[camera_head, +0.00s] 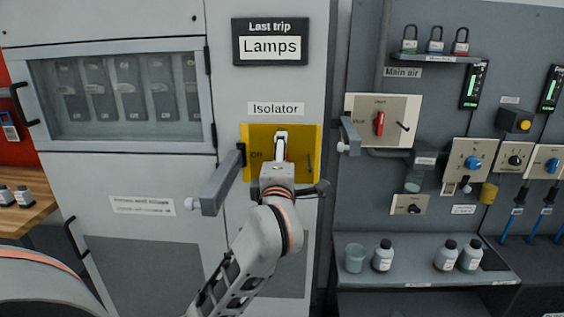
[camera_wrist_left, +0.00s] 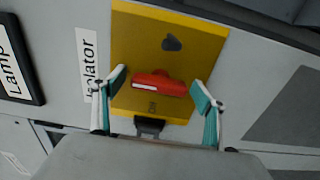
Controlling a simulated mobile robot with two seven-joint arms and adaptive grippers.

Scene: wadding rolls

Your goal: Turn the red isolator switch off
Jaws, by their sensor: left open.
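The isolator's yellow plate (camera_head: 252,133) is on the grey cabinet, with "Off" at its left. It also shows in the left wrist view (camera_wrist_left: 130,35). The red isolator switch (camera_wrist_left: 160,83) shows there, its bar lying along the cabinet's vertical; in the head view my gripper hides it. My left gripper (camera_head: 281,148) is in front of the plate. In the left wrist view my left gripper (camera_wrist_left: 158,86) is open, its teal-padded fingers beyond the two ends of the red bar, with small gaps showing. My right gripper is not in view.
A grey bracket arm (camera_head: 222,180) juts out left of the plate. Right of it is the main air panel (camera_head: 405,108) with another red handle (camera_head: 379,123) and a grey bracket (camera_head: 349,136). A shelf (camera_head: 420,277) with bottles is lower right.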

